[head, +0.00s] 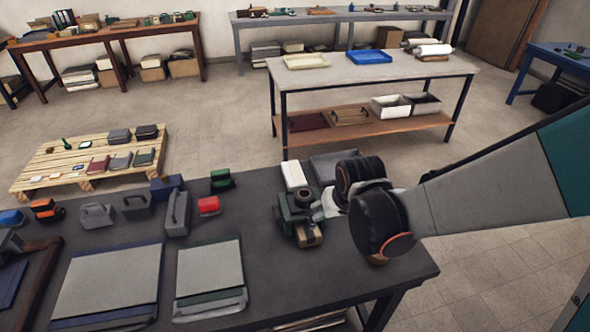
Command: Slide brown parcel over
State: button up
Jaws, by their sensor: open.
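A small brown parcel (309,238) with a dark band lies near the right end of the dark work table (290,290). It is close to a dark green tool or machine (289,212). My gripper (318,210) is just above and behind the parcel, beside the green item. Its jaws are open, but the fingers are small and partly hidden by my arm's dark wrist joints. I cannot tell whether the fingers touch anything.
A white box (295,176) and a grey flat item (335,167) lie behind the green item. A red block (208,206), grey containers (178,213) and flat covers (209,268) fill the left. The table is bare in front of the parcel.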

aim_at(310, 235)
jog(key=shift+n, duration=0.4)
jog(key=a+f, duration=0.1)
jog(key=a, duration=0.1)
jog(key=a+f, duration=0.1)
jog(key=shift+a+f, duration=0.35)
jog(key=shift+a, duration=0.05)
jog(key=shift+f, duration=0.1)
jog(key=b+x, duration=0.9)
jog(key=x, duration=0.4)
jog(key=shift+a+f, duration=0.15)
jog(key=shift+f, duration=0.15)
jog(key=c, duration=1.4)
